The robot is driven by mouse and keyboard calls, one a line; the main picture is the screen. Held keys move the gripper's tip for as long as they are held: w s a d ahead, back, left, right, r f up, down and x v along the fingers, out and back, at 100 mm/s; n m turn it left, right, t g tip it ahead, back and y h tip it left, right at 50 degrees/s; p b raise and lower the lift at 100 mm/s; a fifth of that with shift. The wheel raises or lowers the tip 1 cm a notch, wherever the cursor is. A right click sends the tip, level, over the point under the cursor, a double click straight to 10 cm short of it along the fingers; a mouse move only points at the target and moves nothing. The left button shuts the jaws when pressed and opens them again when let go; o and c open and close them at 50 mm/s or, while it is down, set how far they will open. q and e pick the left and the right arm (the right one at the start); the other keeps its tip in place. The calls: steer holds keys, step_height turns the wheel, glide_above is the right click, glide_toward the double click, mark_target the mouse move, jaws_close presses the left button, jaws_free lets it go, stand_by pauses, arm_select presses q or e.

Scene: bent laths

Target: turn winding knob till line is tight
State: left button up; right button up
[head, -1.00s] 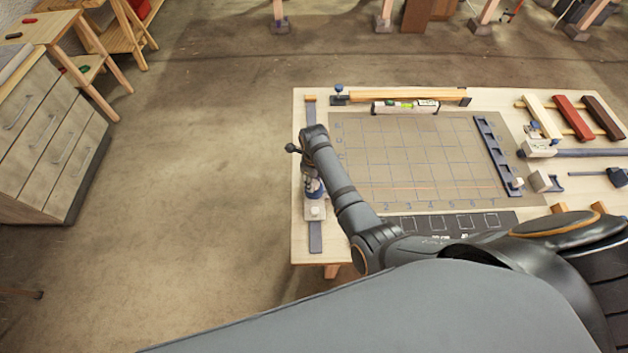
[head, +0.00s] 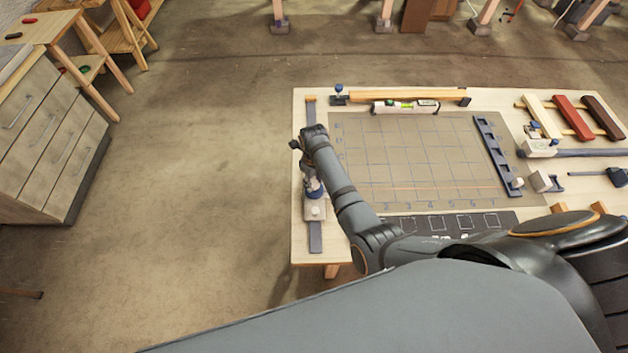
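My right arm reaches in from the right over the table to its left end. My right gripper (head: 312,180) points down at a blue-and-white device on the dark rail (head: 315,236). The wrist and hand cover much of the device, and the fingers are too small and hidden to tell whether they are shut on the winding knob. A pale round-topped block (head: 315,211) shows just in front of the gripper. A thin orange line (head: 440,187) runs across the gridded mat and looks straight; its tightness cannot be told. My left gripper is out of view.
A slotted dark bar (head: 497,155) lies on the mat's right side. A level (head: 405,107) and a wooden lath (head: 410,96) lie at the back. Coloured laths (head: 573,117) and clamps (head: 540,148) fill the right end. Floor left of the table is clear.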

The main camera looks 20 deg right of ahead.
mark_target(314, 184)
steer(key=o, duration=0.4)
step_height(314, 184, up, 8)
steer(key=shift+f, duration=0.2)
stand_by(0.5)
